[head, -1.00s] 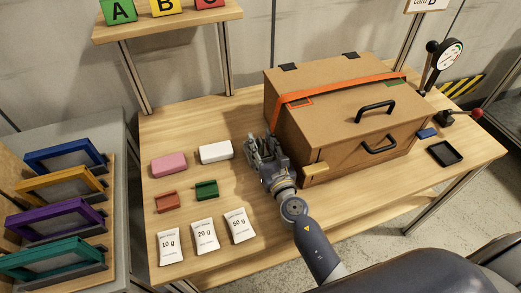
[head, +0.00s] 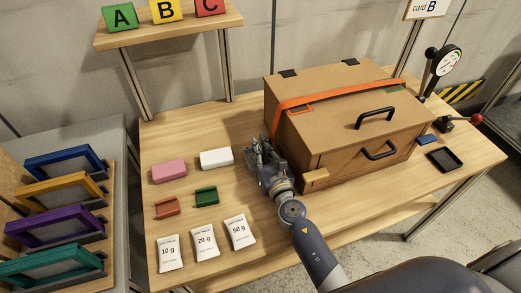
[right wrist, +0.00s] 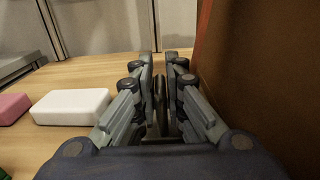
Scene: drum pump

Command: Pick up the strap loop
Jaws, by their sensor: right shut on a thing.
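The orange strap (head: 340,94) runs across the lid of a brown box (head: 345,120) and down its left side. My right gripper (head: 260,148) is low beside the box's left side, just above the table. In the right wrist view its fingers (right wrist: 159,72) are close together around a slim dark piece, which I take to be the strap loop (right wrist: 160,92). The fingers hide most of it. The box wall stands close to the right of the fingers. My left gripper is not in view.
A white block (head: 216,158), a pink block (head: 169,170), small red and green trays and several weight packets lie left of the gripper. A black tray (head: 445,159) lies right of the box. Coloured frames (head: 60,225) stand at far left.

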